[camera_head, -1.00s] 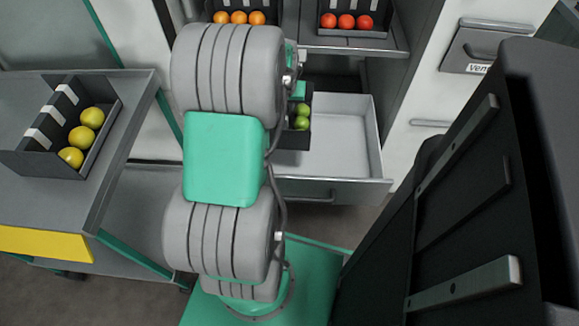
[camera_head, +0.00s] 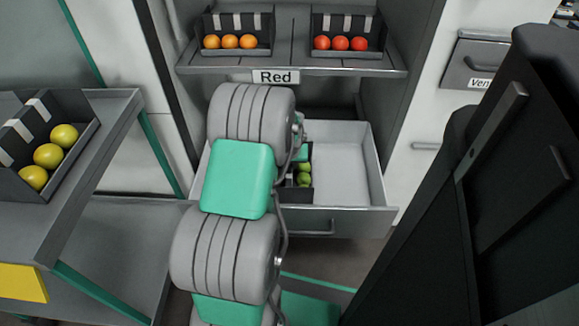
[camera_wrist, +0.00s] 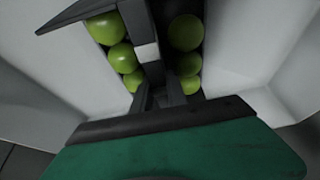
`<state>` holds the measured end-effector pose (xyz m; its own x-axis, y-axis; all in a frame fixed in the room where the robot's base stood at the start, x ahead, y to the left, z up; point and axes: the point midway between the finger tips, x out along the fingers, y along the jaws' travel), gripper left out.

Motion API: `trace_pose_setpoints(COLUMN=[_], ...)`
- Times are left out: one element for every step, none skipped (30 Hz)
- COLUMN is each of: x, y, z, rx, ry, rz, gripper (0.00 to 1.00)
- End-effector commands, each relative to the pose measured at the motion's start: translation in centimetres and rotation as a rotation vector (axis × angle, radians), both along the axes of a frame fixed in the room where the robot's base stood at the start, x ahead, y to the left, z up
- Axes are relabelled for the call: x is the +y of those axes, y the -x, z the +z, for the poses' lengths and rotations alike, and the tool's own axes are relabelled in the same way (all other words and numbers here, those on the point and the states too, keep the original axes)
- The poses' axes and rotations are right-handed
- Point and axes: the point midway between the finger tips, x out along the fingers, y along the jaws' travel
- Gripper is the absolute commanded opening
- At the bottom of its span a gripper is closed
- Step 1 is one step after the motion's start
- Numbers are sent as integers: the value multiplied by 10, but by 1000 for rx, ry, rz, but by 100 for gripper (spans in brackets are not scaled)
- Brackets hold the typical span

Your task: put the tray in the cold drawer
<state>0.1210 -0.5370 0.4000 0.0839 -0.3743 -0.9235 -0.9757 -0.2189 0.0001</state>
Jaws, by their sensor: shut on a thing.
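A dark tray with green tomatoes (camera_head: 309,191) is in the open cold drawer (camera_head: 352,222), left of its middle; my arm hides part of it. In the wrist view, dark tray walls (camera_wrist: 137,28) with a white strip run between two rows of green tomatoes. I cannot tell whether the rows belong to one tray or two side by side. My gripper (camera_wrist: 165,98) is shut on the tray's upright wall. Pale drawer surfaces show on both sides.
Above the drawer, a shelf (camera_head: 215,68) labelled "Red" bears a tray of orange tomatoes (camera_head: 270,42) and a tray of red ones (camera_head: 350,55). A cart (camera_head: 95,215) with a tray of yellow tomatoes (camera_head: 88,142) stands left. The drawer's right part is bare.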

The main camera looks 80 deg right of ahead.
Motion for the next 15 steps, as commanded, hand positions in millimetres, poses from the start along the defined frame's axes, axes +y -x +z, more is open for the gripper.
trace_pose_setpoints(x=[-1, -1, -1, -1, -1, -1, 0, 0, 0, 0, 0, 1, 0, 1, 0], y=[0, 0, 0, 0, 0, 0, 0, 0, 0, 0, 0, 0, 0, 0, 0], z=[2, 2, 1, 0, -1, -2, -3, -3, -3, -3, -3, -2, -2, -2, -2], rx=[-1, -1, 0, 0, 0, 0, 0, 0, 0, 0, 0, 0, 0, 0, 0], ry=[3, 3, 2, 2, 2, 2, -1, -1, -1, -1, -1, -1, -1, -1, -1], rz=[0, 0, 0, 0, 0, 0, 0, 0, 0, 0, 0, 0, 0, 0, 0], gripper=[0, 0, 0, 0, 0, 0, 20, 22, 25, 28, 30, 34, 36, 38, 40])
